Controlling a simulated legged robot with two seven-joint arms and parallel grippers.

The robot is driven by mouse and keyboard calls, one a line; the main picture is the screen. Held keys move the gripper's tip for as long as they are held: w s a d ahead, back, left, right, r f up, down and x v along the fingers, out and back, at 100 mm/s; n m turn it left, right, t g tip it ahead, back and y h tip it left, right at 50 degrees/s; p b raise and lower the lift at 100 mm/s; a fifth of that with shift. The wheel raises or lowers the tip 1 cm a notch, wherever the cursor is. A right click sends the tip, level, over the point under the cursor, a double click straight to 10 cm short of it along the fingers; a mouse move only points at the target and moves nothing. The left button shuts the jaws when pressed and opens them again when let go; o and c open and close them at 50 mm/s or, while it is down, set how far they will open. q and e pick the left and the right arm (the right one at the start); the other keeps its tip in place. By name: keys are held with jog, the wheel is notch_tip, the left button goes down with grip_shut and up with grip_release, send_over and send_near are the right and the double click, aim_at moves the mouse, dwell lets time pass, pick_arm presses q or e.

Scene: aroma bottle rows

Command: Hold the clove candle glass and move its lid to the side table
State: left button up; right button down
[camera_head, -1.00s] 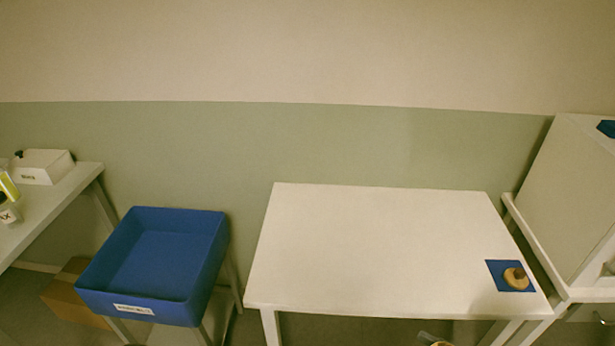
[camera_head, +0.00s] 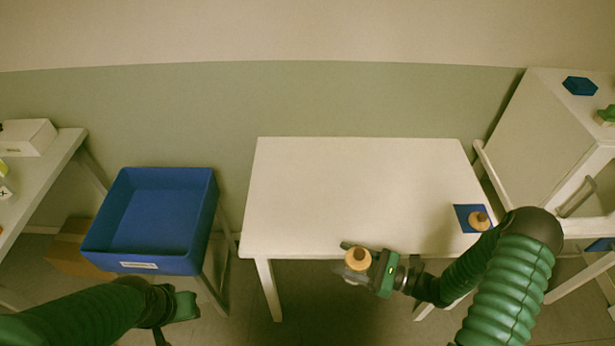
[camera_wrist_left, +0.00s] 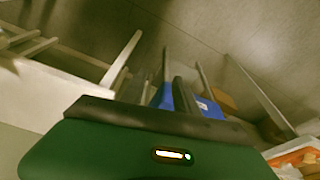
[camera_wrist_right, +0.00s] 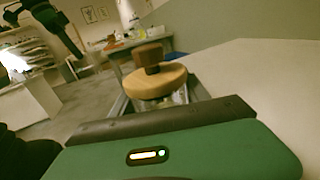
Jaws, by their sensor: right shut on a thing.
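My right gripper (camera_head: 362,264) is shut on the clove candle glass (camera_head: 354,275), held upright just off the front edge of the white table. Its round tan wooden lid (camera_head: 357,257) sits on top. In the right wrist view the lid (camera_wrist_right: 157,82) has a brown knob, and part of the clear glass (camera_wrist_right: 165,101) shows beneath it. My left gripper (camera_head: 176,310) is low at the left, below the blue bin, away from the glass. Its fingertips are not clear enough to tell whether it is open.
The white table (camera_head: 340,190) is mostly bare. A blue mat (camera_head: 463,216) at its right front bears another tan lid-like piece (camera_head: 479,220) with a knob. A blue bin (camera_head: 150,215) stands left of the table. A white cabinet (camera_head: 540,130) stands at the right.

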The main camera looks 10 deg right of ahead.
pick_arm(q)
jog(key=shift+s, duration=0.15)
jog(key=shift+o, duration=0.7)
jog(key=o, duration=0.9)
jog(key=w+d+r+m+g, duration=0.1)
jog(key=w+d+r+m, duration=0.2)
jog(key=w+d+m, duration=0.4)
jog(key=d+m, duration=0.1)
jog(key=d, duration=0.2)
jog(key=shift+w+d+r, duration=0.15)
jog(key=shift+w+d, duration=0.1)
jog(key=shift+w, duration=0.1)
jog(key=w+d+r+m+g, duration=0.1)
jog(key=d+r+m, duration=0.1)
jog(key=d+m, duration=0.55)
jog(key=w+d+r+m+g, duration=0.1)
jog(key=d+r+m, duration=0.25)
jog(key=d, duration=0.65)
notch_tip(320, 180, down, 12)
jog(key=shift+w+a+f, duration=0.15)
pick_arm(e)
jog(key=w+a+f+n+g+y, duration=0.1)
jog(key=a+n+g, duration=0.3)
jog(key=a, duration=0.3)
jog(key=w+a+f+n+g+y, duration=0.1)
jog(key=a+n+g+y, duration=0.1)
jog(key=a+n+g, duration=0.2)
jog(key=a+g, duration=0.3)
jog(key=a, duration=0.1)
jog(key=shift+g, duration=0.3)
